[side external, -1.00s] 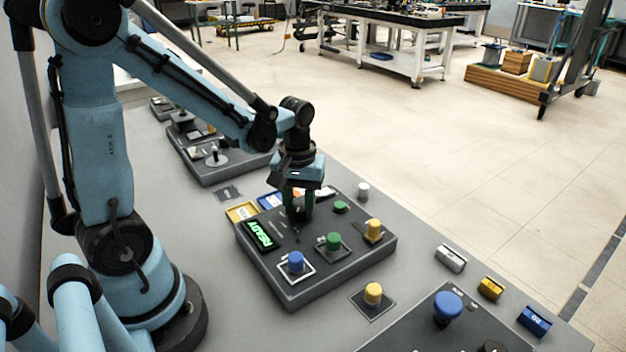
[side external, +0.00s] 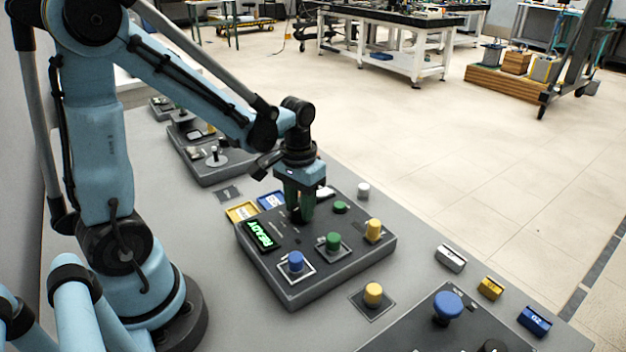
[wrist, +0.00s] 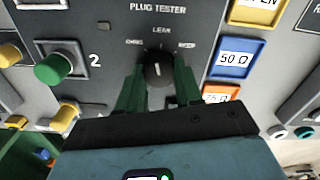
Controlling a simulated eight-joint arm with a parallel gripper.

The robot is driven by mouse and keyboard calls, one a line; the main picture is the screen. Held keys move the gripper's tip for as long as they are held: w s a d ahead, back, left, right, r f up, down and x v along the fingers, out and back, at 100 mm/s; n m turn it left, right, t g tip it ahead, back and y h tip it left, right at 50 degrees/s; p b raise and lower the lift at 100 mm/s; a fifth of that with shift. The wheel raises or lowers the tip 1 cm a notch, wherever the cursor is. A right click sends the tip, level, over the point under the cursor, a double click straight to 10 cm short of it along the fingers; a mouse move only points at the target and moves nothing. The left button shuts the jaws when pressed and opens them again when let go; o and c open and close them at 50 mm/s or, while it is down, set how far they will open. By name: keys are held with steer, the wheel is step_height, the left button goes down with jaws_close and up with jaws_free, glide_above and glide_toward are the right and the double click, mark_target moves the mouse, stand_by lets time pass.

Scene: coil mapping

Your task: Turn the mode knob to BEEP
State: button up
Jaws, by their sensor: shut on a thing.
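The mode knob (wrist: 158,74) is a dark round knob with a white pointer line, below the words PLUG TESTER in the wrist view. Small labels surround it: LEAK above, one at left that is hard to read, and one at right that looks like BEEP. The pointer line looks roughly upright, but which label it marks is unclear. My gripper (wrist: 160,66) has its two green fingers shut on the knob, one on each side. In the side external view my gripper (side external: 300,214) points straight down at the tester panel (side external: 318,283) and hides the knob.
The panel bears a lit READY display (side external: 259,235), a blue plug (side external: 295,262), a green plug (side external: 333,241) and a yellow plug (side external: 373,230). A 50 Ω blue block (wrist: 236,58) lies close to the right of my fingers. Another yellow plug (side external: 373,294) stands off the panel.

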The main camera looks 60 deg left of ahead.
steer(key=m, duration=0.6)
steer(key=shift+d+m, duration=0.1)
steer(key=shift+m, duration=0.2)
steer(key=m, duration=0.5)
steer(key=shift+d+m, duration=0.1)
steer(key=shift+m, duration=0.2)
steer(key=o, duration=1)
steer(key=shift+o, duration=0.2)
steer(key=shift+r, duration=0.1)
step_height(320, 180, up, 12)
stand_by(0.3)
